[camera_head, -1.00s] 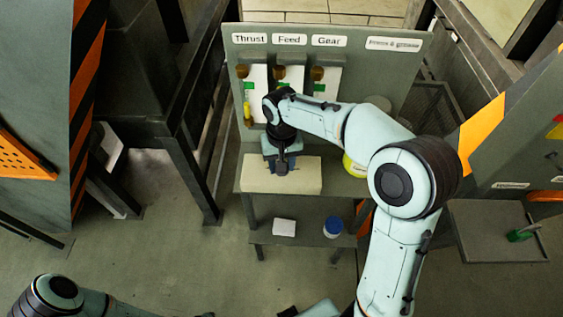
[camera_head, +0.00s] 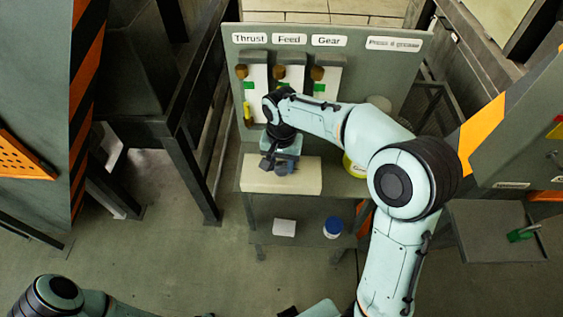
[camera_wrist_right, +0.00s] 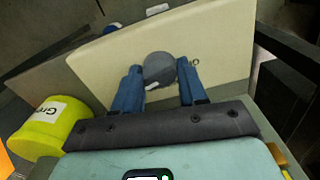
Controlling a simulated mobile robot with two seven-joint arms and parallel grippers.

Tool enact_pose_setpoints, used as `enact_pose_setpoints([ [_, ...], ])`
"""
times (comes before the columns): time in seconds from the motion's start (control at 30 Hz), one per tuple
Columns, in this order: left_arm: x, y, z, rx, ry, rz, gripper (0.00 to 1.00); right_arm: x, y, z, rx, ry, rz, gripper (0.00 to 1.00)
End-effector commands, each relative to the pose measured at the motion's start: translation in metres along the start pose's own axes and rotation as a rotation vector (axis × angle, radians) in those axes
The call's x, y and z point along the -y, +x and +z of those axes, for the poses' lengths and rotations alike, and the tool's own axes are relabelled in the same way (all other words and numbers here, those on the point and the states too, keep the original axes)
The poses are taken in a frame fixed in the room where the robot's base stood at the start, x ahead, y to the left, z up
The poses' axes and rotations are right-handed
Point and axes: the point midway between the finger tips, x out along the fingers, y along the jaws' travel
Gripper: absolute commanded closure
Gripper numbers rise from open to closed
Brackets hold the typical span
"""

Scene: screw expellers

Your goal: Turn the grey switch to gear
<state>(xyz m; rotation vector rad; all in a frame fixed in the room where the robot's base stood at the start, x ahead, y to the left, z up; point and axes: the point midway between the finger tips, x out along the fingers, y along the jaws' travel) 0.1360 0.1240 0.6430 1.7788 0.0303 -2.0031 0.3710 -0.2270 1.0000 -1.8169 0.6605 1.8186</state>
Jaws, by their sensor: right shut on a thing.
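The grey switch (camera_wrist_right: 159,68) is a round knob with a small white mark, on the face of a cream box (camera_wrist_right: 220,45). In the right wrist view it sits between the two blue fingers of my right gripper (camera_wrist_right: 160,85), which is shut on it. Dark lettering beside the knob is partly covered by a finger. In the head view my right gripper (camera_head: 279,163) is over the cream box (camera_head: 300,178) and hides the switch.
Behind the box stands a grey panel (camera_head: 390,70) with a Gear label (camera_head: 326,41), beside Thrust and Feed labels, above levers. A yellow container (camera_wrist_right: 45,125) stands close beside my right gripper. A white block (camera_head: 284,227) and a blue-lidded jar (camera_head: 333,227) are on the lower shelf.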

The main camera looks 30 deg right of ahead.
Motion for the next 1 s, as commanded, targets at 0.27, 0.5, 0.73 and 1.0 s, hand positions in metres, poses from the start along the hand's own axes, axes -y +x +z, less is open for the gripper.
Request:
enact_pose_setpoints([
  [0.27,0.000,0.000,0.000,0.000,0.000,0.000,0.57,0.000,-0.001,-0.001,-0.002,0.001,-0.002,0.33],
  [0.5,0.000,0.000,0.000,0.000,0.000,0.000,0.57,0.000,-0.001,0.000,-0.001,0.000,-0.001,0.33],
  [0.73,-0.002,-0.003,-0.002,-0.003,0.001,0.001,0.57,0.001,-0.019,-0.001,-0.005,0.000,-0.005,0.33],
  [1.0,-0.009,-0.015,-0.010,-0.013,0.005,0.005,0.57,0.001,-0.081,-0.002,-0.006,0.000,-0.007,0.33],
])
